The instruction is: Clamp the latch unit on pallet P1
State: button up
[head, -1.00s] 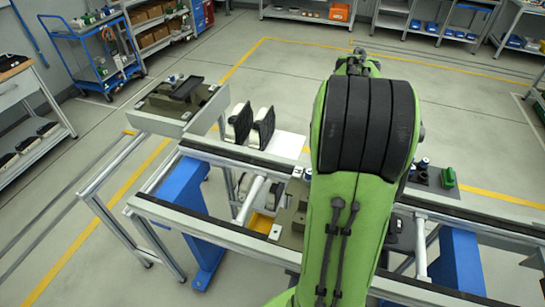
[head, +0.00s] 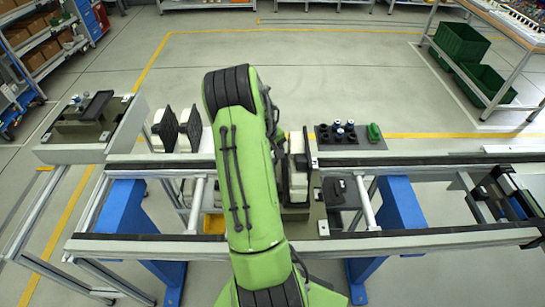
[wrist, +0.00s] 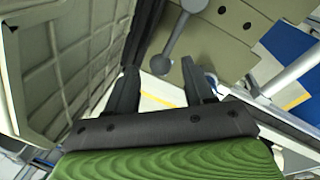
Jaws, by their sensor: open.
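In the wrist view my gripper (wrist: 161,80) is open, its two dark fingers apart with nothing between them. Just beyond the fingertips is a grey lever with a round end (wrist: 161,65), running up to a wider round knob. Beside it is an olive plate with dark holes (wrist: 225,25). In the head view my green arm hides my gripper and much of the pallet. A part of an olive pallet (head: 307,217) shows right of the arm, between the conveyor rails. I cannot read a P1 label or tell the whole latch unit.
A grey ribbed panel (wrist: 70,50) stands close left of my fingers in the wrist view. In the head view, a dark tray (head: 350,141) with small parts lies behind the conveyor. An olive fixture (head: 82,128) stands at left. Conveyor rails (head: 420,234) cross in front.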

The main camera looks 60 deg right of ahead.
jog(key=shift+d+f, duration=0.15)
jog(key=shift+f, duration=0.65)
jog(key=shift+c, duration=0.5)
grip_shut()
